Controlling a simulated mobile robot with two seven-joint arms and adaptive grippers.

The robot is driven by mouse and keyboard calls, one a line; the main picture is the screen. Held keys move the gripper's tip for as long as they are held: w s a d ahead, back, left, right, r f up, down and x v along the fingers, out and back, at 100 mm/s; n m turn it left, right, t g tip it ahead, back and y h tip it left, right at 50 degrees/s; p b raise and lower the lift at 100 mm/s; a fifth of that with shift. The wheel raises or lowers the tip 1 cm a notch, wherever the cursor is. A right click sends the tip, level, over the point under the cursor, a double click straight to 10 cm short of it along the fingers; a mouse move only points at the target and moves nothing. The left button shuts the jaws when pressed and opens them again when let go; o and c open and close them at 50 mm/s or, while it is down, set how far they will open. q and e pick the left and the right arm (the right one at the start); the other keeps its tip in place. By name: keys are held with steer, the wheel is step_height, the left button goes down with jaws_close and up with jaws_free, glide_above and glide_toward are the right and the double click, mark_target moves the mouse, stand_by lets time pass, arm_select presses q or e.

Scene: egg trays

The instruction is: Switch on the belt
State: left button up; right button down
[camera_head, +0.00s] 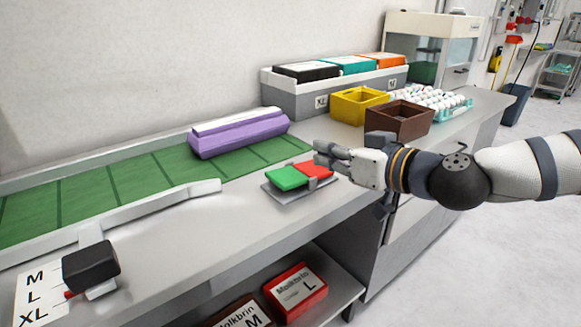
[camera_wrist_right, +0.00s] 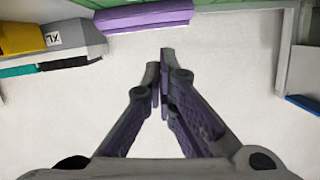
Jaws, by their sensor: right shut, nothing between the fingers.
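The belt (camera_head: 90,190) is a green conveyor along the wall, with dark cross lines. A switch box (camera_head: 270,190) on the counter in front of it has a green button (camera_head: 286,178) on the left and a red button (camera_head: 314,170) on the right. My right gripper (camera_head: 322,155) is shut and empty, its fingertips close to the red button's far right edge. I cannot tell whether they touch it. In the right wrist view my fingers (camera_wrist_right: 163,75) are together, with no switch visible. My left gripper is not in view.
A purple egg carton (camera_head: 240,134) lies on the belt; it also shows in the right wrist view (camera_wrist_right: 145,17). A yellow crate (camera_head: 362,106), a brown crate (camera_head: 400,120) and eggs (camera_head: 430,97) stand further right.

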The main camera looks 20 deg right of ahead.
steer(key=b, duration=0.3)
glide_above(292, 180)
step_height(292, 180, down, 4)
steer(key=shift+w+d+r, duration=0.15)
steer(key=shift+r, duration=0.05)
step_height(292, 180, down, 2)
steer(key=shift+f, duration=0.25)
steer(key=shift+s+f+b, duration=0.2)
steer(key=shift+f+b, duration=0.1)
steer(key=shift+b, duration=0.05)
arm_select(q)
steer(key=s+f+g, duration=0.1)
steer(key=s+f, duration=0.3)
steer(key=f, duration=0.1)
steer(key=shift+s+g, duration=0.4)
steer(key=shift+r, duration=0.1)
arm_select(e)
steer(key=shift+a+r, duration=0.1)
steer(key=shift+a, duration=0.1)
